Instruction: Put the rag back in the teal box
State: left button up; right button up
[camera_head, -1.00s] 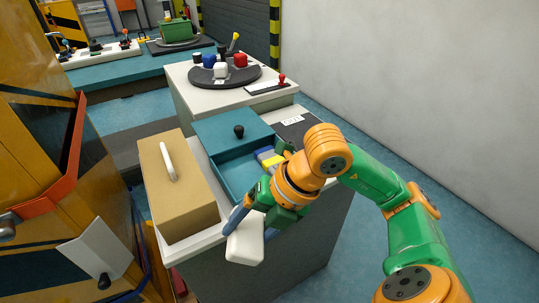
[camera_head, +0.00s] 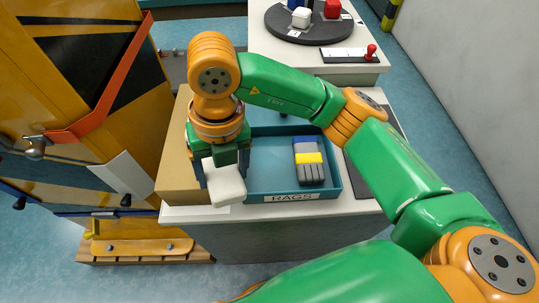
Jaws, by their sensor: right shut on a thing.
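The teal box (camera_head: 335,187), labelled RAGS at its front, stands open on the white-topped cabinet. A grey, yellow and blue glove-like bundle (camera_head: 309,166) lies in its right part. My right gripper (camera_head: 222,166) points down and is shut on a white, rounded block-like thing (camera_head: 227,186), seemingly the rag. It holds this over the left edge of the teal box, where the tan box adjoins. My arm hides the box's left side and most of the area behind it; the height of the rag above the rim is hard to tell. My left gripper is out of view.
The tan box (camera_head: 172,175) stands directly left of the teal box, partly behind my gripper. A dark turntable (camera_head: 310,22) with blocks and a red-knobbed lever (camera_head: 370,51) are behind. A yellow cabinet (camera_head: 60,110) with an orange handle is at left.

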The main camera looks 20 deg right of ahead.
aim_at(267, 168)
jog(key=shift+w+d+f+m+h+p, duration=0.15)
jog(key=shift+w+d+f+m+p, duration=0.05)
jog(key=shift+w+d, duration=0.4)
jog(key=shift+w+d+f+m+h+p, duration=0.15)
jog(key=shift+w+d+f+m+p, duration=0.05)
jog(key=shift+w+d, duration=0.4)
jog(key=w+d+m+p, duration=0.1)
jog(key=w+d+m, duration=0.25)
jog(key=d, duration=0.45)
jog(key=shift+n+h, duration=0.35)
jog(key=shift+h, duration=0.05)
notch_tip(267, 168, down, 10)
jog(key=shift+w+a+r, duration=0.1)
jog(key=shift+r, duration=0.15)
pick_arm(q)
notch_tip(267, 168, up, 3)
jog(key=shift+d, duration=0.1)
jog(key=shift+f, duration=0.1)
pick_arm(e)
jog(key=o, duration=0.9)
